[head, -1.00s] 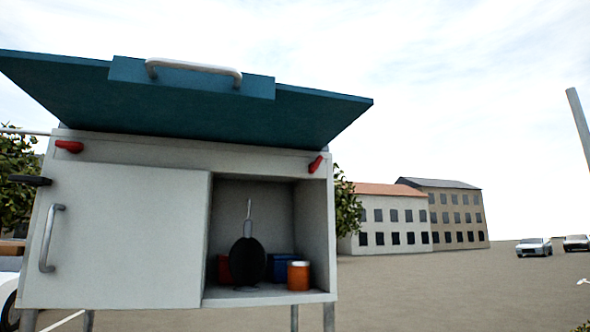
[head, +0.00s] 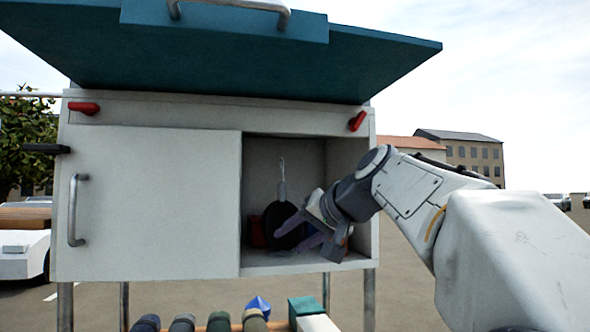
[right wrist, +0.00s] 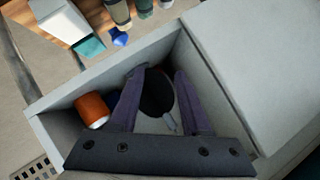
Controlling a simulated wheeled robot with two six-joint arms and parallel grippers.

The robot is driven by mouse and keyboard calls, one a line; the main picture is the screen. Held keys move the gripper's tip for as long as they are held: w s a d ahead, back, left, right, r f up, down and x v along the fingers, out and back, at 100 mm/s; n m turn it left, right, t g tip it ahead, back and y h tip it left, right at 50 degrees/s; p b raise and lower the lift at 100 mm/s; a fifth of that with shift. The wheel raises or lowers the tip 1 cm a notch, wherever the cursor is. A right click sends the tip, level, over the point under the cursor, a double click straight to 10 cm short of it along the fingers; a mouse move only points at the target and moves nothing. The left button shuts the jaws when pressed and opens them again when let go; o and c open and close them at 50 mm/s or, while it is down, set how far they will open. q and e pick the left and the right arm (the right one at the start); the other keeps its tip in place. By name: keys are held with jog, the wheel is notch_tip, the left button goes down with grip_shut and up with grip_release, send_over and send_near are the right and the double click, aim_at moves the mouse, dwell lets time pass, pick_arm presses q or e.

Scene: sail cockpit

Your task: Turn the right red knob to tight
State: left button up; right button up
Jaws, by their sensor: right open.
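The right red knob (head: 356,121) is on the upper right front of the pale cabinet (head: 220,115), tilted with its upper end to the right. The left red knob (head: 84,109) lies nearly level at the upper left. My right gripper (head: 288,240) is open at the cabinet's open right compartment, below and left of the right knob and apart from it. In the right wrist view, its purple fingers (right wrist: 160,72) are spread over a black round pan-like thing (right wrist: 157,95), with nothing clearly held. The right knob is not visible there. My left gripper is out of view.
A teal lid (head: 230,65) overhangs the knobs. A closed pale panel (head: 150,200) with a metal handle (head: 77,210) covers the left side. An orange container (right wrist: 92,108) stands in the compartment. Several bottles (head: 183,323) and a teal box (head: 305,306) are below.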

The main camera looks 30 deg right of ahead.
jog(key=s+d+r+m+t+h+p, duration=0.1)
jog(key=s+d+r+t+h, duration=0.1)
jog(key=d+r, duration=0.4)
jog(key=s+d+r+m+t+h, duration=0.1)
jog(key=s+d+r, duration=0.25)
jog(key=r, duration=0.45)
jog(key=m+t+h+p, duration=0.1)
jog(key=t+h, duration=0.1)
jog(key=h, duration=0.1)
send_near(360, 121)
jog(key=p+x, duration=0.4)
jog(key=x, duration=0.3)
jog(key=shift+w+r, duration=0.2)
jog(key=shift+w+d+f, duration=0.15)
jog(key=shift+w+f, duration=0.05)
jog(key=shift+w, duration=0.45)
jog(key=shift+h, duration=0.4)
grip_shut()
